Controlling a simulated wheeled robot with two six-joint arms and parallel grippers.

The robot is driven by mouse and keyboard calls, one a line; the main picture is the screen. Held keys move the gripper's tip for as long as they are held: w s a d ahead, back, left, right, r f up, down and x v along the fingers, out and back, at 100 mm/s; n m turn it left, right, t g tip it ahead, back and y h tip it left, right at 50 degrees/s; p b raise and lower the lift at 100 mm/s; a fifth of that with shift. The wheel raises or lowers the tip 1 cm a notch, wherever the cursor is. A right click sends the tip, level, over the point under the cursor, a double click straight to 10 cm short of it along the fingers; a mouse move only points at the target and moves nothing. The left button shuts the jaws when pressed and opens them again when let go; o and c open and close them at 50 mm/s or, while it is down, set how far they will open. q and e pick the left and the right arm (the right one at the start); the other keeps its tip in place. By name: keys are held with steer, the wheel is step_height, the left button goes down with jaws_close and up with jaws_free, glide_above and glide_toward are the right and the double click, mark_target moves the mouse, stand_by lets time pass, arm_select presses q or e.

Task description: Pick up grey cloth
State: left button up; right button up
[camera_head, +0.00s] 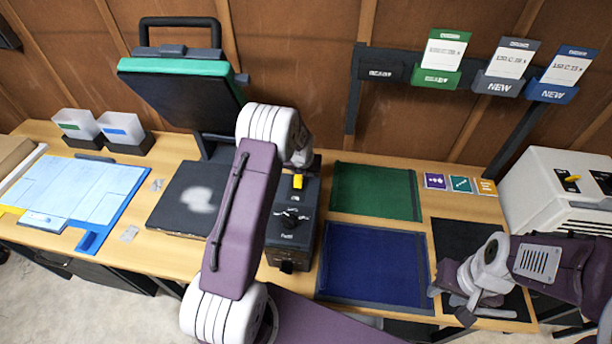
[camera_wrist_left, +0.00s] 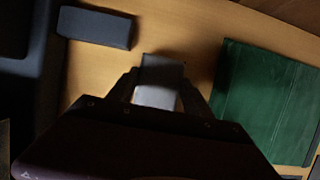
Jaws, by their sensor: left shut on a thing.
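In the left wrist view my left gripper (camera_wrist_left: 158,90) is shut on a small grey piece, which I take for the grey cloth (camera_wrist_left: 162,70). It shows pale between the fingers and darker at the far end, above or on the wooden table. In the head view my left forearm hides the left gripper and the cloth. My right gripper (camera_head: 452,303) is over the black mat (camera_head: 462,236) at the right; its fingers look apart with nothing between them.
A green mat (camera_head: 375,191) and a blue mat (camera_head: 372,264) lie right of the black control box (camera_head: 291,222). A white machine (camera_head: 550,190) stands far right. A blue-edged board (camera_head: 75,190) and a dark press (camera_head: 190,200) fill the left. Card holders (camera_head: 436,75) hang on the wall.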

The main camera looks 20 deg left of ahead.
arm_select(q)
step_height(320, 180, up, 4)
steer(key=shift+f, duration=0.15)
steer(key=d+r, duration=0.6)
steer(key=d, duration=0.5)
steer(key=shift+w+d+r+b, duration=0.2)
steer(key=shift+d+r+b, duration=0.05)
steer(key=shift+d+b, duration=0.1)
